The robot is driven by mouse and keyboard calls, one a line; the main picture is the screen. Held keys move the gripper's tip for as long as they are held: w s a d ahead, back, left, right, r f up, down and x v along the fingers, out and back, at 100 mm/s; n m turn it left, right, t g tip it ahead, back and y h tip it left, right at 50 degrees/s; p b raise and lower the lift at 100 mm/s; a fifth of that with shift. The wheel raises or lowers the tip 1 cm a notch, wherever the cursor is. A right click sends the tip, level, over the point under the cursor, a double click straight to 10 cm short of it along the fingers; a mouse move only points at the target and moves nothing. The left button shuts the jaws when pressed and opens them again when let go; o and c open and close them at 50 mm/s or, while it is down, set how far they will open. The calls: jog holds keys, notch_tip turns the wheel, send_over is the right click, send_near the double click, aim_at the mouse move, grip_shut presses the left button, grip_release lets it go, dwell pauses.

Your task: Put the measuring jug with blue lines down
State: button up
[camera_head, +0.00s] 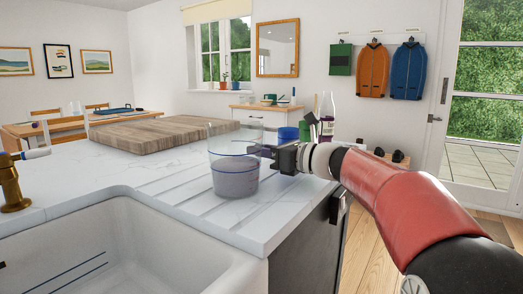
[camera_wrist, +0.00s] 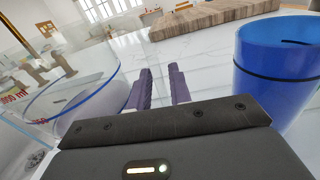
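The measuring jug (camera_head: 235,178) is clear, with a blue line around it and a greyish lower part. It stands upright on the white marble worktop beside the sink, its base appearing to rest on the grooved drainer. In the wrist view the jug (camera_wrist: 85,92) is at the left, cut by the frame, with red markings on its side. My gripper (camera_head: 272,153) is just right of the jug in the head view. In the wrist view my gripper (camera_wrist: 162,85) has its two purple fingers apart, with bare worktop between them. I cannot tell whether a finger touches the jug.
A blue cup (camera_wrist: 272,68) stands close on the right in the wrist view. A wooden board (camera_head: 160,133) lies behind the jug. The white sink (camera_head: 120,245) opens at the front left, with a brass tap (camera_head: 12,185). A bottle (camera_head: 327,115) stands behind my gripper.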

jog(key=shift+o, duration=0.8)
jog(key=shift+r, duration=0.3)
jog(key=b+v, duration=0.1)
jog(key=v, duration=1.1)
jog(key=shift+f, duration=0.1)
jog(key=shift+d, duration=0.1)
